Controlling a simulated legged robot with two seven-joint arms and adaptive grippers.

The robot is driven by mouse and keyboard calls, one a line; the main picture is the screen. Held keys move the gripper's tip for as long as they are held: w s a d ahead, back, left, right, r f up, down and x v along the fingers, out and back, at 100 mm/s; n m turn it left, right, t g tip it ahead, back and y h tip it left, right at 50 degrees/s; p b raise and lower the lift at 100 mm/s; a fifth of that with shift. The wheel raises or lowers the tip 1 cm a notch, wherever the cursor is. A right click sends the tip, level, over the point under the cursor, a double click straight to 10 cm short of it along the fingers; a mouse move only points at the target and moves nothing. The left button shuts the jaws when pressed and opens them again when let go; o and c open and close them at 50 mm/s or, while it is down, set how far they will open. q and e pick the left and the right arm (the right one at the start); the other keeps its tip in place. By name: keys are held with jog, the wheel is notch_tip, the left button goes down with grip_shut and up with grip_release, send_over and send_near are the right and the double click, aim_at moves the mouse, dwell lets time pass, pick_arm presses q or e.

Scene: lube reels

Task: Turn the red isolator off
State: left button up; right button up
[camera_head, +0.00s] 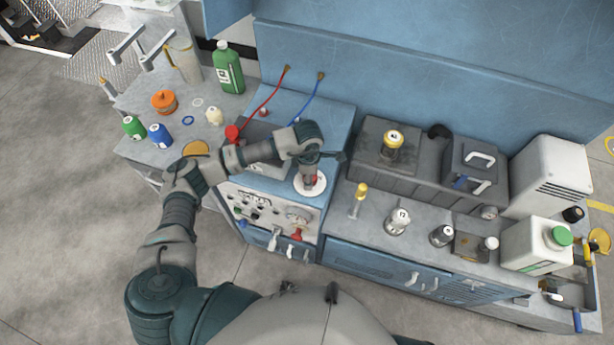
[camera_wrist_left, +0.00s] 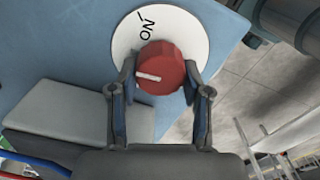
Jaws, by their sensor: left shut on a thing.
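The red isolator is a round red knob (camera_wrist_left: 163,68) on a white disc (camera_wrist_left: 205,42) marked "ON". In the left wrist view its white pointer line points left, while the "ON" mark and its tick are above it. No other marking on the disc shows. My left gripper (camera_wrist_left: 160,95) has a finger on each side of the knob and is shut on it. In the head view my left gripper (camera_head: 309,181) reaches down onto the white disc (camera_head: 312,191) on the blue cabinet, mostly hiding the knob. My right gripper is not in view.
A grey box (camera_head: 268,168) sits left of the disc, with red and blue hoses behind. A front panel (camera_head: 265,212) carries switches and a red lever (camera_head: 296,235). A yellow-handled tool (camera_head: 360,192) and grey tank (camera_head: 430,170) stand to the right.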

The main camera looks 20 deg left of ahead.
pick_arm(q)
jog(key=n, duration=0.4)
jog(key=shift+d+b, duration=0.2)
jog(key=shift+b, duration=0.1)
jog(key=shift+r+n, duration=0.1)
jog(key=shift+n, duration=1.8)
jog(key=o, duration=0.9)
jog(key=shift+o, duration=1.3)
jog(key=shift+w, duration=0.1)
jog(key=shift+d, duration=0.1)
notch_tip(320, 180, up, 12)
